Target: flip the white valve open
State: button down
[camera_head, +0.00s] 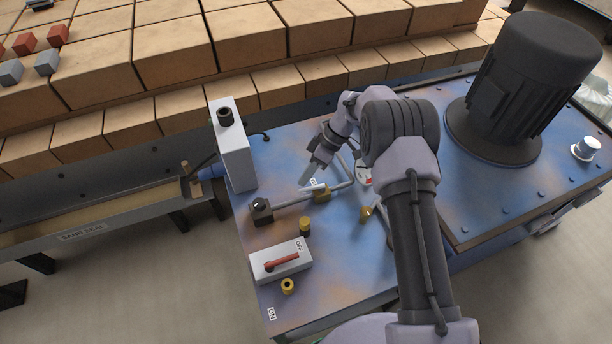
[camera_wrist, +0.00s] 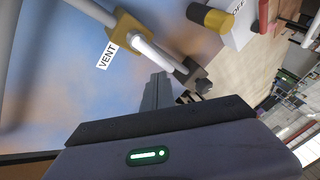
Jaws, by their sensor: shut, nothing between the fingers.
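The white valve has a brass body (camera_wrist: 128,38) and a white lever (camera_wrist: 152,53) in the wrist view, beside a "VENT" label (camera_wrist: 106,56). The lever lies along the pipe line, pointing from the brass body toward a dark block (camera_wrist: 195,76). In the head view the brass body (camera_head: 322,194) sits on the pipe on the blue panel. My gripper (camera_head: 305,181) reaches down close to the valve there. In the wrist view my gripper (camera_wrist: 157,78) is shut and empty, its tips near the lever; whether they touch cannot be told.
A white box with a red handle (camera_head: 282,262) stands at the panel's front left. A tall grey box (camera_head: 232,145) stands at the left edge. Brass knobs (camera_head: 305,224) rise nearby. A large black motor (camera_head: 525,90) stands right. Bricks (camera_head: 170,55) fill the back.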

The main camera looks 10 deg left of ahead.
jog(key=p+v, duration=0.6)
jog(key=v, duration=1.1)
jog(key=shift+r, duration=0.25)
jog(key=shift+r, duration=0.1)
